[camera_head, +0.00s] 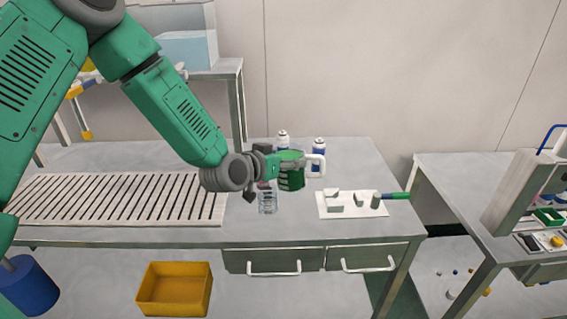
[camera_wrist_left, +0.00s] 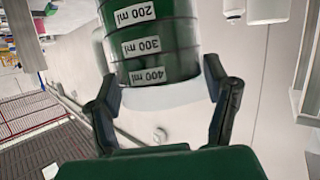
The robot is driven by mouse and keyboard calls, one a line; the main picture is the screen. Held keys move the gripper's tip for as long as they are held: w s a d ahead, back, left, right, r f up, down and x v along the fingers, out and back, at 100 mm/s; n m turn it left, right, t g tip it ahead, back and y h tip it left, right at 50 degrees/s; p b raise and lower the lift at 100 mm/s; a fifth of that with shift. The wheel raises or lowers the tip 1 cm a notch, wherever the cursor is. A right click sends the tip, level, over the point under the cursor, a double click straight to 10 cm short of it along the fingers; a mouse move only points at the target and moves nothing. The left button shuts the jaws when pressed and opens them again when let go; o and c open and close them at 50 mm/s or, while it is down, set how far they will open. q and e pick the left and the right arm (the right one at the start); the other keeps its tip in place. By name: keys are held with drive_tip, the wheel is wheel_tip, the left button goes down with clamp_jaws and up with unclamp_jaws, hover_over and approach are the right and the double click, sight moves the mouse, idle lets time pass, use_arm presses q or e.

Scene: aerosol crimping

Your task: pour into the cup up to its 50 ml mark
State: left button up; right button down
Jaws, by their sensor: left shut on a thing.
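My left gripper (camera_head: 272,167) is shut on a green measuring jug (camera_head: 291,172) with a white handle on its right side. The jug is held above the bench and looks nearly upright. In the left wrist view the fingers (camera_wrist_left: 165,100) are on either side of the jug (camera_wrist_left: 150,40), whose labels read 200, 300 and 400 ml and appear upside down. A clear cup (camera_head: 267,201) stands on the bench, just below and left of the jug. The gripper hides part of its top, and its 50 ml mark cannot be read. My right gripper is not in view.
Two blue-and-white cans (camera_head: 319,157) stand behind the jug. A white board (camera_head: 350,204) with small blocks and a green-handled tool lies to the right. A slotted rack (camera_head: 120,199) fills the bench's left. A yellow bin (camera_head: 174,290) sits below.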

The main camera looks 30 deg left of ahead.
use_arm(q)
drive_tip(key=shift+d+r, duration=0.1)
drive_tip(key=shift+r+n+t+h+b, duration=0.15)
drive_tip(key=shift+n+t+h+b, duration=0.25)
drive_tip(key=shift+b, duration=0.3)
drive_tip(key=shift+a+n+t+b, duration=0.35)
drive_tip(key=shift+n+b, duration=0.15)
drive_tip(key=shift+b, duration=0.25)
drive_tip(key=shift+r, duration=0.15)
drive_tip(key=shift+s+d+r+p, duration=0.1)
drive_tip(key=shift+d+r+p, duration=0.3)
drive_tip(key=shift+d, duration=0.25)
drive_tip(key=shift+a+f, duration=0.15)
